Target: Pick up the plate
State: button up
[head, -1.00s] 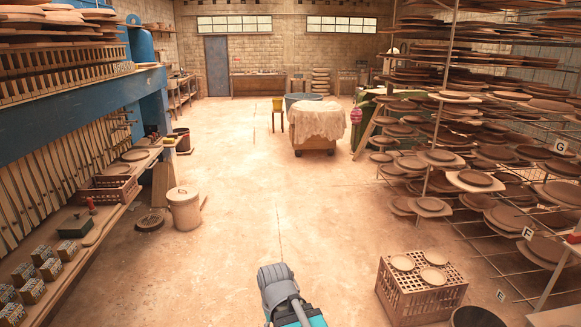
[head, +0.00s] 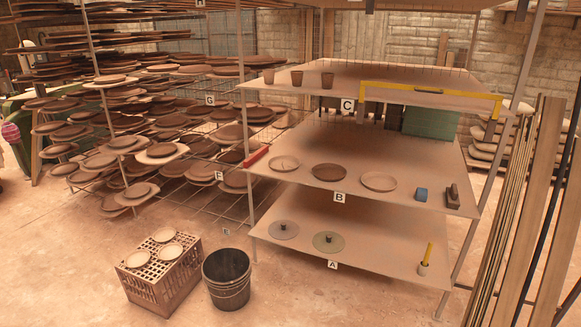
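Many plates are in the head view, and I cannot tell which one the task means. On the middle shelf board marked B (head: 300,185) lie a light plate (head: 284,163), a dark brown plate (head: 329,172) and another light plate (head: 379,181), spaced apart in a row. Three pale plates sit on an upturned-looking perforated crate (head: 158,284) on the floor; one of them is the front plate (head: 139,258). Many more brown plates (head: 235,132) lie on the tall rack at the left. My gripper is not in view.
Below is board A with two round discs (head: 328,241) and a yellow stick (head: 428,254). A black bucket (head: 227,280) stands beside the crate.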

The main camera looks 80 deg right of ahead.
aim_at(282, 163)
jog(key=z, duration=2.2)
jog(key=i, duration=2.05)
jog(key=u, duration=0.05)
